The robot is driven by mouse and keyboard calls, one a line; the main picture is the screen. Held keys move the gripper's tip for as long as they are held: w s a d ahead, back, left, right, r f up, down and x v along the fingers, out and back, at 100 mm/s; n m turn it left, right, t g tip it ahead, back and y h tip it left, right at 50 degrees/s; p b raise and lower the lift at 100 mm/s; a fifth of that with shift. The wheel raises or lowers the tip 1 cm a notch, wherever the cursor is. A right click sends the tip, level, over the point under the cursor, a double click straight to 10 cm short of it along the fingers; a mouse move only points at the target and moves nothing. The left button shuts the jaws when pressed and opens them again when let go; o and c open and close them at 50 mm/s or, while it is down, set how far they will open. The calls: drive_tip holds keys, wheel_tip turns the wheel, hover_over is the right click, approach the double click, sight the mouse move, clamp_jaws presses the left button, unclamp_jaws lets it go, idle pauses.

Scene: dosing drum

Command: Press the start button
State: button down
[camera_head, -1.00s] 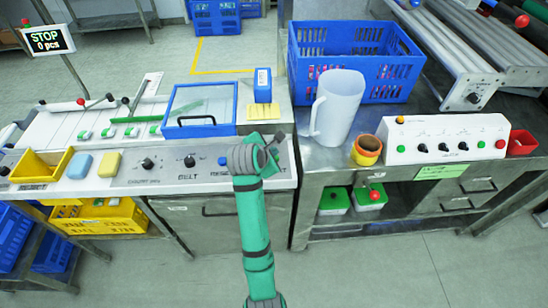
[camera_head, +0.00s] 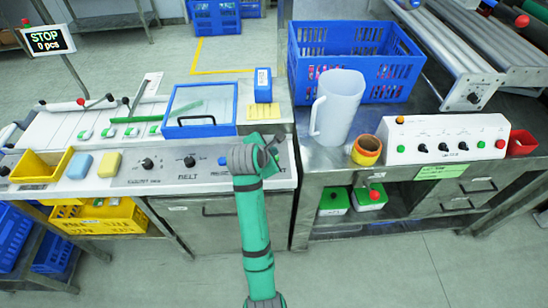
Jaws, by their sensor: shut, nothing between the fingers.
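My gripper (camera_head: 270,151) is at the end of my green arm, over the right end of the left bench's front panel (camera_head: 136,177). It is shut and empty. The panel has black knobs and a blue button (camera_head: 223,161) just left of my gripper. My gripper and wrist hide part of the panel there. A white control box (camera_head: 436,151) on the right bench carries a green button (camera_head: 481,145), a red button (camera_head: 500,144) and several black knobs. I cannot read which button is labelled start. A display (camera_head: 47,40) reads STOP, 0 pcs.
A translucent jug (camera_head: 338,105) and an orange-yellow cup (camera_head: 366,150) stand between my gripper and the white box. A blue crate (camera_head: 310,40) is behind them. A blue-framed clear lid (camera_head: 200,108) and a blue block (camera_head: 263,85) lie beyond the panel.

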drive_tip(key=shift+f, duration=0.15)
drive_tip(key=shift+f, duration=0.3)
